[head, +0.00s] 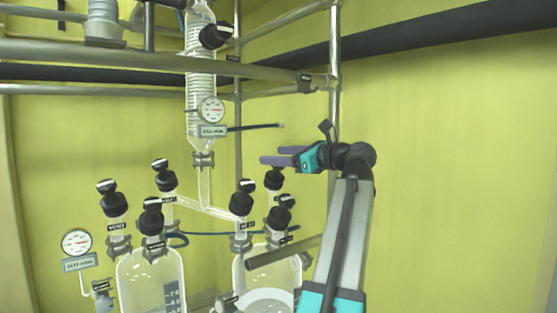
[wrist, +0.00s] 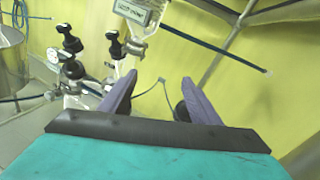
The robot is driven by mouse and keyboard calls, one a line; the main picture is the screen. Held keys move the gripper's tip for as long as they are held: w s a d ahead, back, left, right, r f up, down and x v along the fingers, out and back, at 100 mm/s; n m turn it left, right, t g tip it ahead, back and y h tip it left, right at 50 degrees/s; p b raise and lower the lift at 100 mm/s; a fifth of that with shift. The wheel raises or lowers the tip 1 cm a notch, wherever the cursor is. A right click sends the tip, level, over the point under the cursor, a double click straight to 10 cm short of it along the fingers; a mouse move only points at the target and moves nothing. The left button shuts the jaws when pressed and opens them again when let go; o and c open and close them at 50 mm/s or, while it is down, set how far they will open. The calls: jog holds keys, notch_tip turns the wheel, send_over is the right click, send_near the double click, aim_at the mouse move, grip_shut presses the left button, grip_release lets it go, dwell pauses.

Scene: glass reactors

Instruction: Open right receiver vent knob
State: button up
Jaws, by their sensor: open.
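The right receiver (head: 266,270) is a clear glass vessel with several black knobs on its top. One knob (head: 274,178) stands at the back, just below my gripper's fingers. Another knob (head: 241,197) is at the left and a third (head: 280,214) at the right front. Their labels are too small to read, so I cannot tell which is the vent knob. My gripper (head: 272,156) is open and empty, its purple fingers pointing left above the knobs. In the wrist view the fingers (wrist: 158,78) are apart, with a dark round part (wrist: 182,111) partly hidden behind the right finger.
The left receiver (head: 150,280) has its own black knobs. A glass column (head: 201,90) with a gauge (head: 211,109) rises behind, with a thin dark rod (head: 256,127) jutting right. Metal frame pipes (head: 335,60) stand near my arm. Free room lies to the right by the yellow wall.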

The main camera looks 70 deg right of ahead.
jog(key=shift+s+a+r, duration=0.1)
jog(key=shift+s+a, duration=0.25)
jog(key=shift+a, duration=0.5)
jog(key=shift+a, duration=0.1)
